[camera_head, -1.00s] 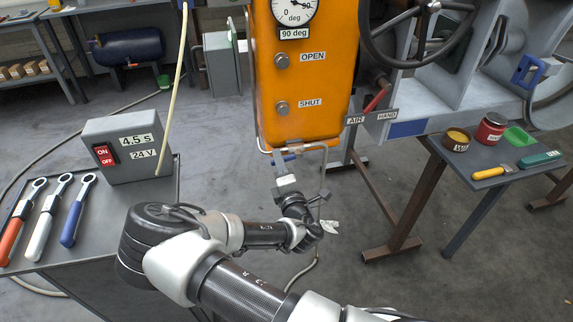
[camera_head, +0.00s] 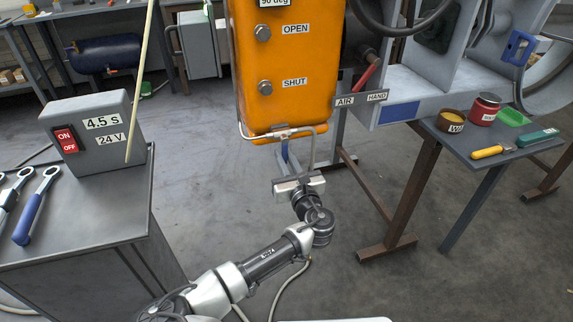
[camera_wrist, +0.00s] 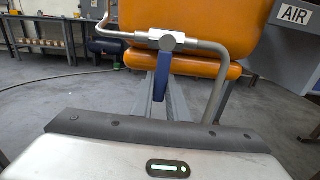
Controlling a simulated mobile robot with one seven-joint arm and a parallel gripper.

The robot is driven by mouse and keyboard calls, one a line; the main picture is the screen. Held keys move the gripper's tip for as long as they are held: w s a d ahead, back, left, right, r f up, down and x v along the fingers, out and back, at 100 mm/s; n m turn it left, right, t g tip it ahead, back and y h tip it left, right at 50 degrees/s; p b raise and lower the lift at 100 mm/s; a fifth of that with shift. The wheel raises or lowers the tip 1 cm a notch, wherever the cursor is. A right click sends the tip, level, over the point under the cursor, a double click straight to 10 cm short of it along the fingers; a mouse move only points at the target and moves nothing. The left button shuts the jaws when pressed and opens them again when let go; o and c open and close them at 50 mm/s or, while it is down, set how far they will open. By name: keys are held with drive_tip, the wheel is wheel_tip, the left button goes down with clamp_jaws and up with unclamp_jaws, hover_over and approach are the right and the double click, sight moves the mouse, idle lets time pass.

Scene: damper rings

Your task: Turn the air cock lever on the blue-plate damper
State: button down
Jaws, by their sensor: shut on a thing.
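The air cock sits on a grey pipe (camera_head: 316,150) under the orange actuator (camera_head: 285,70). Its blue lever (camera_wrist: 161,75) points down from the cock body (camera_wrist: 166,42) in the wrist view, and part of it shows in the head view (camera_head: 285,152). My gripper (camera_head: 291,171) is below the cock, with its fingers on either side of the lever, shut on it. The exact contact is small and partly hidden. A blue plate (camera_head: 399,113) is on the grey damper frame to the right.
A red lever (camera_head: 366,76) is beside the AIR/HAND sign (camera_head: 360,98). The bent pipe runs close to my gripper. A bench (camera_head: 120,212) with a switch box (camera_head: 90,130) is left, and a table (camera_head: 472,148) with cans is right. Floor between is mostly clear.

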drive_tip(key=c, duration=1.7)
unclamp_jaws()
drive_tip(key=shift+p, duration=0.3)
drive_tip(key=shift+s+d, duration=0.1)
drive_tip(key=shift+s, duration=0.05)
drive_tip(key=shift+v, duration=0.8)
drive_tip(key=shift+s, duration=0.15)
drive_tip(key=v, duration=0.5)
drive_tip(key=shift+s+d+r, duration=0.1)
drive_tip(key=shift+s+d, duration=0.05)
drive_tip(key=shift+s, duration=0.25)
